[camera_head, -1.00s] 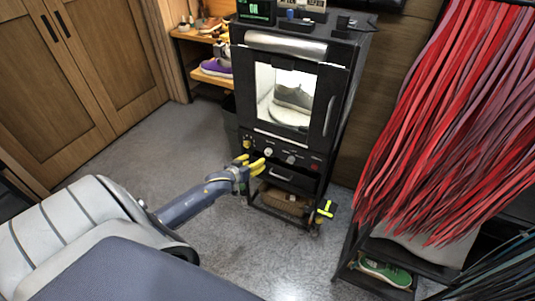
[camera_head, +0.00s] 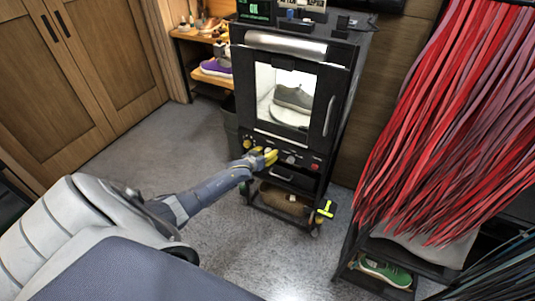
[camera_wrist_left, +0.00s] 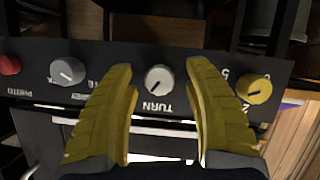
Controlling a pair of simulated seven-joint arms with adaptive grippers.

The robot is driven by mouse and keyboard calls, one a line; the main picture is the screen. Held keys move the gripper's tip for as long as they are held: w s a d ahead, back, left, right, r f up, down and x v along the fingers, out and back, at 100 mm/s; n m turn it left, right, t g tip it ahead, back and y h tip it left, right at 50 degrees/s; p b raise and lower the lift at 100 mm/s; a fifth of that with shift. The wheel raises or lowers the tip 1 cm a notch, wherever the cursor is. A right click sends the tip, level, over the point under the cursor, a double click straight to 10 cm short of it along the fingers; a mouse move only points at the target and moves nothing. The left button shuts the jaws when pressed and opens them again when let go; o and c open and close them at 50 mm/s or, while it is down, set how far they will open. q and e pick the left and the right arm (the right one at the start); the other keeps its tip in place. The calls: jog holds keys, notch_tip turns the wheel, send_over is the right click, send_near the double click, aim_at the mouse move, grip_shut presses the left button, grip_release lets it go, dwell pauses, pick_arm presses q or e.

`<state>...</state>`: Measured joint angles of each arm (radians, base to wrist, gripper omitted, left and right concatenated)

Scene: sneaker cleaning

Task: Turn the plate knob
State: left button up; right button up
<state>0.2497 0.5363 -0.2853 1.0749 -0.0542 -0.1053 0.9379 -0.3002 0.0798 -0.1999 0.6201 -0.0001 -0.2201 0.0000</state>
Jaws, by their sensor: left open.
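The cleaning cabinet (camera_head: 333,85) has a lit window with a grey sneaker (camera_head: 293,98) on a round white plate (camera_head: 290,116). Its control panel is below the window. In the left wrist view, upside down, a light grey knob labelled TURN (camera_wrist_left: 158,79) sits on the black panel. My left gripper (camera_head: 267,156) is at the panel and covers that knob in the head view. In the left wrist view the yellow fingers of the left gripper (camera_wrist_left: 160,70) are apart, one on each side of the TURN knob, with visible gaps. My right gripper is not in view.
In the wrist view a grey knob (camera_wrist_left: 68,73), a yellow knob (camera_wrist_left: 254,88) and a red button (camera_wrist_left: 9,65) flank the TURN knob. A drawer handle (camera_head: 281,175) is below the panel. Red laces (camera_head: 440,110) hang at right. Floor (camera_head: 225,215) is clear at left.

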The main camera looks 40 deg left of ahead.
pick_arm(q)
jog(key=shift+w+f, duration=0.1)
jog(key=shift+w, duration=0.1)
dwell(0.3)
grip_shut()
dwell(0.3)
